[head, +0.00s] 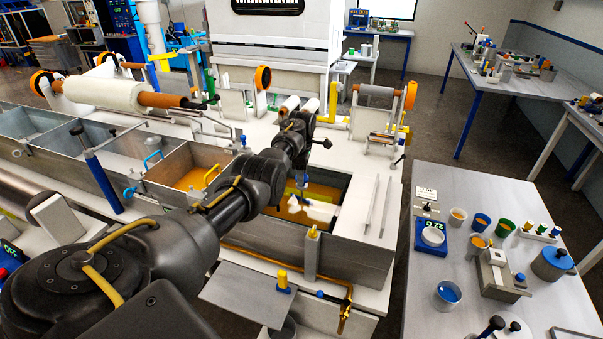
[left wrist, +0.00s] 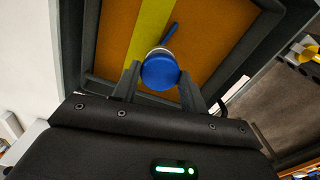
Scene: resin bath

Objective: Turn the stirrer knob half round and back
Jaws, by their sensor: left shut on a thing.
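The stirrer knob (left wrist: 161,71) is a round blue cap in the left wrist view, with a thin blue rod showing beyond it. My left gripper (left wrist: 160,82) has one finger on each side of the knob and is shut on it. In the head view my left gripper (head: 301,163) reaches down over the resin bath (head: 342,185), a grey tank of orange resin. A blue part of the stirrer (head: 302,181) shows below the gripper there; the arm hides the rest. My right gripper is not in view.
Two thin rods (head: 372,205) lie on the white deck right of the bath. A grey side table (head: 470,195) with several cups stands at the right, across a gap.

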